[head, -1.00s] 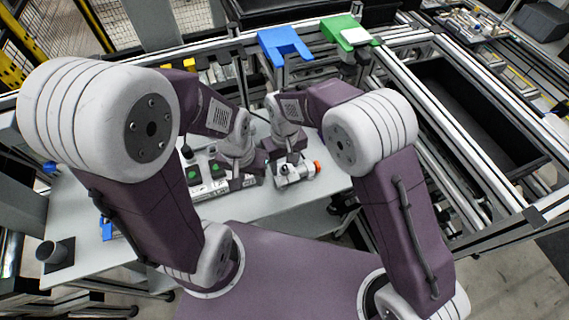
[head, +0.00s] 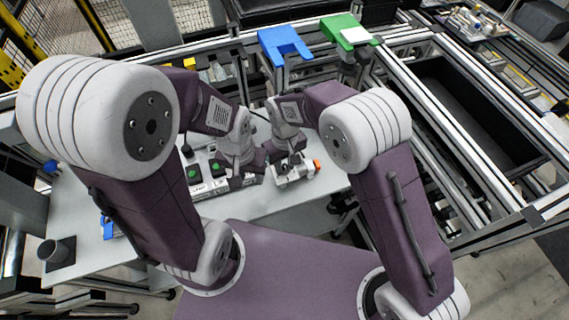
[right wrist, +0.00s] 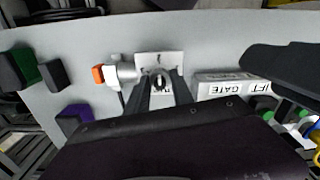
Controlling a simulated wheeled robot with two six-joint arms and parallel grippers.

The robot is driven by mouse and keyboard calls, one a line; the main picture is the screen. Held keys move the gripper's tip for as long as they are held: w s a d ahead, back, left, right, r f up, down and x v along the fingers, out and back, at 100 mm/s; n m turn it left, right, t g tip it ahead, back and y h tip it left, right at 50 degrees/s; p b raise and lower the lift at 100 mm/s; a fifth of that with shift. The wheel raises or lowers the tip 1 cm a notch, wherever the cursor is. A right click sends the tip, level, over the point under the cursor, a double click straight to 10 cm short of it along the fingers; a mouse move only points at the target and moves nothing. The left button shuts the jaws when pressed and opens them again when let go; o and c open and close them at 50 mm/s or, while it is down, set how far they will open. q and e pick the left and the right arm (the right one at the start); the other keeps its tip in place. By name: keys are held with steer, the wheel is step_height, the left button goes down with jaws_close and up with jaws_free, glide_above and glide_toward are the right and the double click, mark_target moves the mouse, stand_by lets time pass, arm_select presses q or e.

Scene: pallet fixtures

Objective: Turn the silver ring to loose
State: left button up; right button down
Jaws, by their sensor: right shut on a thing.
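The silver ring (right wrist: 159,81) is a small round part on a pale plate, between the fingertips of my right gripper (right wrist: 161,88) in the right wrist view. The right gripper is shut on it, and the fingers partly hide it. In the head view my right gripper (head: 288,163) is over the silver fixture (head: 297,176) with the orange end, and the ring itself is hidden there. My left gripper (head: 248,163) is just left of it, by the labelled block; its jaws are too small and covered to read.
A white block with black lettering (right wrist: 232,85) stands right of the plate. The orange-ended fitting (right wrist: 98,74) is on its left. Green buttons on black boxes (head: 193,174) are left of my left gripper. Bare table (head: 270,203) lies in front.

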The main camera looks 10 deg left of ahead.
steer(key=n+p, duration=0.1)
steer(key=n, duration=0.3)
steer(key=shift+r, duration=0.1)
steer(key=n, duration=0.4)
steer(key=shift+n+p, duration=0.35)
steer(key=shift+n, duration=0.05)
steer(key=n, duration=0.4)
steer(key=shift+n+p, duration=0.3)
steer(key=shift+w+n, duration=0.1)
steer(key=shift+n, duration=2)
steer(key=shift+a, duration=0.1)
steer(key=c, duration=1.1)
jaws_free()
